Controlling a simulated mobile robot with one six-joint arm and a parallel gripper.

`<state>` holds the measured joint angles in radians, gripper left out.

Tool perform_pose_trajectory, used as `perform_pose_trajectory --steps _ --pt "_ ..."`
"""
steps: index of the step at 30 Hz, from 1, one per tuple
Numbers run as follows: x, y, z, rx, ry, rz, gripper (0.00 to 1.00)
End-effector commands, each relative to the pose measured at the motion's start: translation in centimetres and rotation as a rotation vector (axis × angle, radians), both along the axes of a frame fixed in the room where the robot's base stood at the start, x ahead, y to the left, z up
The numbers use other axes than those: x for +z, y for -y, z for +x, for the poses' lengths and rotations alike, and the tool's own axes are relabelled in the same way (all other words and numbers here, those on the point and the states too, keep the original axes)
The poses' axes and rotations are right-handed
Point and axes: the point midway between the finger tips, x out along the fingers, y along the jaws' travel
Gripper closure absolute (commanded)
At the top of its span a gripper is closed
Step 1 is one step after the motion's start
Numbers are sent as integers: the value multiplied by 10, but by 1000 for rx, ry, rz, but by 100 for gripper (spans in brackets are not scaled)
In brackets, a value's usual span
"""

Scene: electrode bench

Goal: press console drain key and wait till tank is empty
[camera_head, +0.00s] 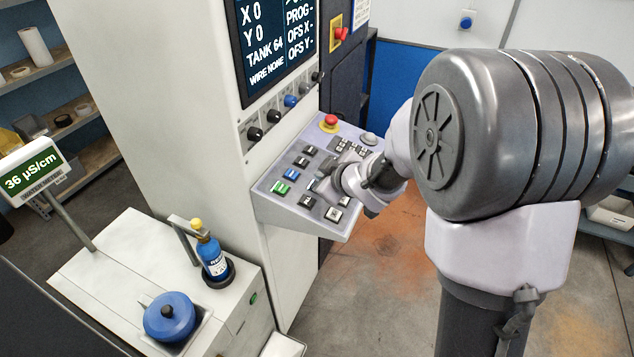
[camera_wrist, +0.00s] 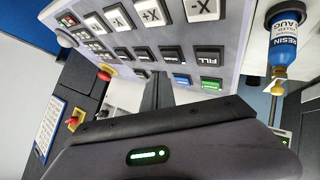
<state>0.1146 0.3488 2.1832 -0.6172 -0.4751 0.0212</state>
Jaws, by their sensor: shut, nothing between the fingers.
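The console panel (camera_head: 262,198) slopes out below a dark screen (camera_head: 275,45), which reads X 0, Y 0, TANK 64 and WIRE NONE. My gripper (camera_head: 326,186) is shut and empty, low over the middle of the keys. In the wrist view its dark fingers (camera_wrist: 158,92) point at the key rows. A black key marked FILL (camera_wrist: 208,58) is beside another black key (camera_wrist: 172,54) whose label is too small to read. A green key (camera_wrist: 210,85) and a blue key (camera_wrist: 181,79) are below them. I cannot tell whether the fingertips touch a key.
A red stop button (camera_head: 330,121) is at the panel's far end. Several knobs (camera_head: 272,116) line the edge below the screen. A blue resin bottle (camera_head: 212,258) and blue-lidded pot (camera_head: 171,316) are on the white cabinet, near a meter (camera_head: 34,171) reading 36 µS/cm.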

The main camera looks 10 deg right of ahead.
Motion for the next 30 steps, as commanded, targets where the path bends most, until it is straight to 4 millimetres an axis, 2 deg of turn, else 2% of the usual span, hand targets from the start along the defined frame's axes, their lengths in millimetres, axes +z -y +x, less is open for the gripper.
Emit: perform_pose_trajectory --steps 1,11,30 --pt "10 1 -1 0 0 0 100" --pt "41 7 -4 -1 0 0 100" --pt "39 7 -5 -1 1 0 100"
